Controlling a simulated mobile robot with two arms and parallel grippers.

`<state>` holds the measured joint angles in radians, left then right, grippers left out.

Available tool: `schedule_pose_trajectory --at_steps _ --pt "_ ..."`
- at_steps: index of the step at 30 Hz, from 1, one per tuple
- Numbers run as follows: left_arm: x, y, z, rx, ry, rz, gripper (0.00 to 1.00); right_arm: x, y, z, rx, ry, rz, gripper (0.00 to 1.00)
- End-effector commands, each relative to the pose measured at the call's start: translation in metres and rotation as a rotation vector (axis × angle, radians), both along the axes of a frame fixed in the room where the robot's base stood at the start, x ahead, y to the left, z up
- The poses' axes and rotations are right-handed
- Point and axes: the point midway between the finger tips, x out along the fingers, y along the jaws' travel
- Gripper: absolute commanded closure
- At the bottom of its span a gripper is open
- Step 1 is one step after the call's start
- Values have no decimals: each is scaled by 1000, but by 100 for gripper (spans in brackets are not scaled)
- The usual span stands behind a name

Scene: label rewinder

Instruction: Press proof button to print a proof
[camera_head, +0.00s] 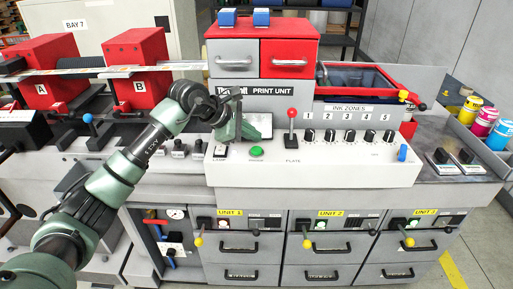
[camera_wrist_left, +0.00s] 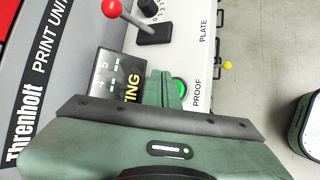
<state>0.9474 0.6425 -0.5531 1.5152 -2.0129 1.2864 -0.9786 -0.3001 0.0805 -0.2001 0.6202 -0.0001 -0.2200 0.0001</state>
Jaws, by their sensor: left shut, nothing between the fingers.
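The green proof button (camera_head: 257,151) sits on the white front panel of the print unit, below a small display (camera_head: 260,124). My left gripper (camera_head: 248,133) is shut and empty, just above and behind the button at the panel. In the left wrist view, the closed fingers (camera_wrist_left: 164,88) lie beside the green button (camera_wrist_left: 180,88), which carries the label PROOF, and cover part of it. I cannot tell whether the fingers touch it. The display (camera_wrist_left: 115,75) also shows there, partly hidden by my gripper. My right gripper is not in view.
A red-knobbed plate lever (camera_head: 292,125) stands right of the button, with several black ink-zone knobs (camera_head: 347,136) beyond. A lamp switch (camera_head: 220,152) is to its left. Red blocks A (camera_head: 45,75) and B (camera_head: 137,70) stand at the left. The panel front around the button is clear.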

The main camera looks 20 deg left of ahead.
Motion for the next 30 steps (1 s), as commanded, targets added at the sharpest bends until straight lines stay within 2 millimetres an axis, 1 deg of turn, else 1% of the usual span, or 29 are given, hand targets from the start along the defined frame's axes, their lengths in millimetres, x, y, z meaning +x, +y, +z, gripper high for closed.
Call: schedule_pose_trajectory --at_steps 1,10,13,30 --pt "0 0 9 0 -2 0 100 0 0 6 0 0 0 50" --pt "0 0 38 1 0 1 100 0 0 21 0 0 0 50" --pt "0 0 40 1 1 0 100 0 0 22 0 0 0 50" --pt "0 0 39 -1 1 0 100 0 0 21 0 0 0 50"
